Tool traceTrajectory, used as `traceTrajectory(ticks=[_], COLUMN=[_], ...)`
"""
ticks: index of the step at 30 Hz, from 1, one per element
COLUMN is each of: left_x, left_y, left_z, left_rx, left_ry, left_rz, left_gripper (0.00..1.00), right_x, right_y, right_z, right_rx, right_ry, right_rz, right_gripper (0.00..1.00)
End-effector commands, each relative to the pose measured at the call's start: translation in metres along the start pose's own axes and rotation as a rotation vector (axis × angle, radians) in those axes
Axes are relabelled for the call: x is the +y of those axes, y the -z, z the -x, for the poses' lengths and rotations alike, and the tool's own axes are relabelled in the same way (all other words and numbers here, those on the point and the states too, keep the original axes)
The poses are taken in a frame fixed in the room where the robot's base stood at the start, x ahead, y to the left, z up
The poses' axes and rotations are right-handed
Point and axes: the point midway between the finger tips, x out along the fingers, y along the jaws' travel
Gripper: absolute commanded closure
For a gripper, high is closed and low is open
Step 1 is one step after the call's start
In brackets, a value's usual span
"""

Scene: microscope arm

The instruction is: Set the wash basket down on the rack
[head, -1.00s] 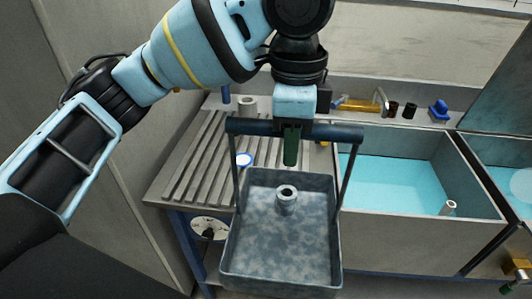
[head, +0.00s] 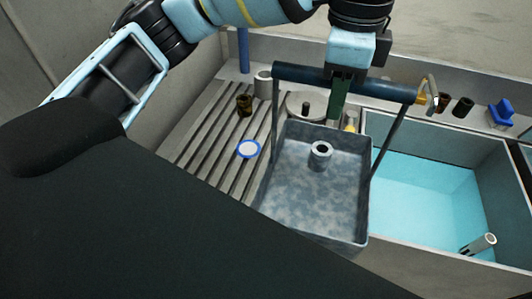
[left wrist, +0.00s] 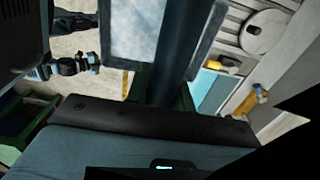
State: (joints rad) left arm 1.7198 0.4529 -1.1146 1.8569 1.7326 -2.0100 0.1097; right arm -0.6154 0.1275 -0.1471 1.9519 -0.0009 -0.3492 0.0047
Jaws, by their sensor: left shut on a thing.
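The wash basket (head: 315,195) is a grey open tray with a dark bar handle (head: 290,72) on two side rods. My left gripper (head: 338,100) is shut on the middle of the handle, and the basket hangs below it, roughly level. A small grey ring-shaped part (head: 320,154) is inside the basket. The rack (head: 205,135) is a slatted grey drainer left of the sink. The basket appears over its right side, next to the basin; I cannot tell whether it touches. In the left wrist view the handle bar (left wrist: 160,60) crosses the top middle. My right gripper is not in view.
A blue-rimmed disc (head: 248,149), a brown cup (head: 244,104) and a grey cylinder (head: 263,84) stand on the rack. A round grey lid (head: 306,105) is behind the basket. The water-filled basin (head: 430,195) is to the right. The rack's left slats are clear.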

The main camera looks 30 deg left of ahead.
Motion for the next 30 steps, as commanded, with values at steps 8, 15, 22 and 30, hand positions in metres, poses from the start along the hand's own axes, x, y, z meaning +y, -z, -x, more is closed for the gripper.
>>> traceTrajectory(ticks=[8, 15, 22, 30], left_x=[-0.013, -0.035, -0.057, -0.070], left_y=[-0.023, -0.063, -0.103, -0.128], left_z=[0.000, -0.005, -0.009, -0.011], left_rx=[0.002, 0.003, 0.003, 0.003], left_ry=[0.004, 0.003, 0.004, 0.004], left_rz=[0.006, 0.007, 0.007, 0.002], left_gripper=[1.00, 1.00, 1.00, 1.00], right_x=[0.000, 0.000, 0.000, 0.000], right_y=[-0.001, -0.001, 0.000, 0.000], right_z=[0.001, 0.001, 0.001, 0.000], right_rx=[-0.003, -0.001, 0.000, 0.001], right_ry=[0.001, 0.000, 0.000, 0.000], right_rz=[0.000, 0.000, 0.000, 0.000], right_gripper=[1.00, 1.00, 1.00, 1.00])
